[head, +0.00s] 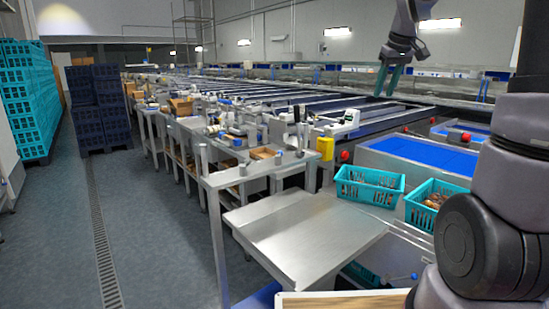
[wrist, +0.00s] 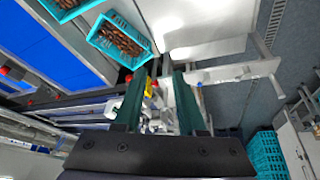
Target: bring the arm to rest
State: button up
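My gripper (head: 386,88) hangs high at the upper right of the head view, its two green fingers pointing down. In the wrist view my gripper (wrist: 159,76) shows its fingers apart with a clear gap, with nothing held between them. It is in the air, apart from the benches. My dark arm links fill the right side of the head view.
Teal crates of dates (head: 370,186) (head: 428,204) stand by a bare steel table (head: 304,238). Blue-topped conveyors (head: 420,153) run behind. Stacked teal crates (head: 27,100) and dark crates (head: 88,127) stand left. The grey floor aisle (head: 150,225) is clear.

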jog(key=s+a+m+t, duration=0.1)
jog(key=s+a+m, duration=0.2)
jog(key=s, duration=1)
jog(key=s+a+m+t+y, duration=0.1)
jog(key=s+a+m, duration=0.2)
jog(key=s, duration=0.9)
jog(key=shift+s+a+f+m+y, duration=0.2)
jog(key=shift+s+a+m+y, duration=0.15)
jog(key=shift+a, duration=0.3)
